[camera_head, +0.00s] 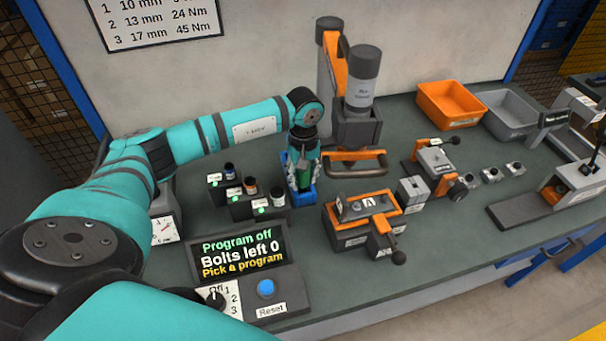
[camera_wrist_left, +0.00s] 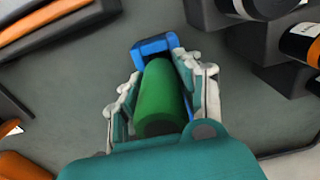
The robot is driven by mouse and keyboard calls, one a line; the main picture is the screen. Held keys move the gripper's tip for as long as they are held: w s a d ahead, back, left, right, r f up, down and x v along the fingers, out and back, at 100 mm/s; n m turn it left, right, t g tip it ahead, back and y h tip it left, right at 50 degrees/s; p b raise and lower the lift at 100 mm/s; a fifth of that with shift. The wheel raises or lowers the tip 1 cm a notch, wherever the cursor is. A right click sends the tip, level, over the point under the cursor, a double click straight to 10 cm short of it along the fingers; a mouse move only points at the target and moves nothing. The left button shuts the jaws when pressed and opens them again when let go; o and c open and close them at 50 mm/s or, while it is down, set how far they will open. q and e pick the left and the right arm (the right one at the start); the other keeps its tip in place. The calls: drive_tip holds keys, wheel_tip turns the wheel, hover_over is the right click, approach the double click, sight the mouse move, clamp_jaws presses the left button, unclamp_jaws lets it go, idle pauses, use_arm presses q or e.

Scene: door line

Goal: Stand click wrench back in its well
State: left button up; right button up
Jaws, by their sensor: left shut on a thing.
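My left gripper (camera_head: 303,172) points down at the blue well (camera_head: 301,198), near the middle of the bench. It is shut on the green handle (camera_wrist_left: 160,95) of the click wrench. In the left wrist view, the handle lies between both fingers, and the blue well (camera_wrist_left: 153,46) shows just beyond its end. The handle looks upright over or in the well; the fingers hide how deep it sits. The wrench's lower part is hidden. My right gripper is not in view.
Dark blocks with small bottles (camera_head: 250,190) stand close left of the well. An orange handle bar (camera_head: 355,157) and an orange-topped fixture (camera_head: 362,206) are close on the right. A control panel (camera_head: 243,255) reads "Program off, Bolts left 0". An orange bin (camera_head: 450,105) stands at the back right.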

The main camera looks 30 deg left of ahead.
use_arm(q)
drive_tip(key=shift+f, duration=0.1)
drive_tip(key=o, duration=1.1)
drive_tip(key=shift+o, duration=0.2)
drive_tip(key=shift+r, duration=0.3)
wheel_tip(320, 180, up, 10)
drive_tip(key=b, duration=0.2)
drive_tip(key=shift+w+r+b, duration=0.1)
drive_tip(key=shift+r+b, duration=0.15)
drive_tip(key=shift+b, duration=0.15)
drive_tip(key=shift+r, duration=0.6)
